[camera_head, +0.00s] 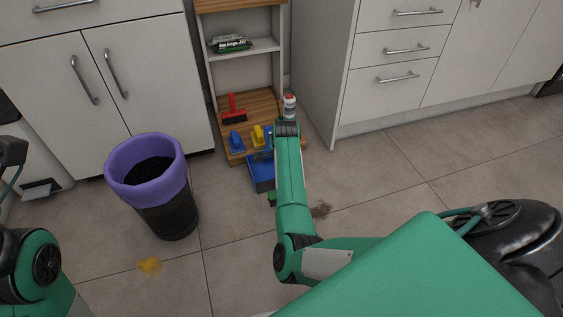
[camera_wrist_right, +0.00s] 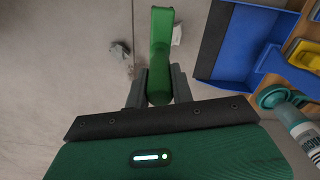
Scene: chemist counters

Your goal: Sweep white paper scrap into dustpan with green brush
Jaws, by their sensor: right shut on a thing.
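The green brush (camera_wrist_right: 161,45) is held between the fingers of my right gripper (camera_wrist_right: 158,88), which is shut on it, low over the tiled floor. A small green part of the brush (camera_head: 272,199) shows beside my right arm in the head view. A small whitish scrap (camera_wrist_right: 177,35) lies right beside the brush's far end; whether they touch is unclear. The blue dustpan (camera_wrist_right: 240,42) lies to the right of the brush, apart from it, and also shows in the head view (camera_head: 260,173). My left gripper is out of view.
A greyish patch (camera_wrist_right: 120,50) lies left of the brush. A wooden shelf base (camera_head: 232,156) holds a red-handled brush (camera_head: 232,108), blue and yellow items and a bottle (camera_head: 290,104).

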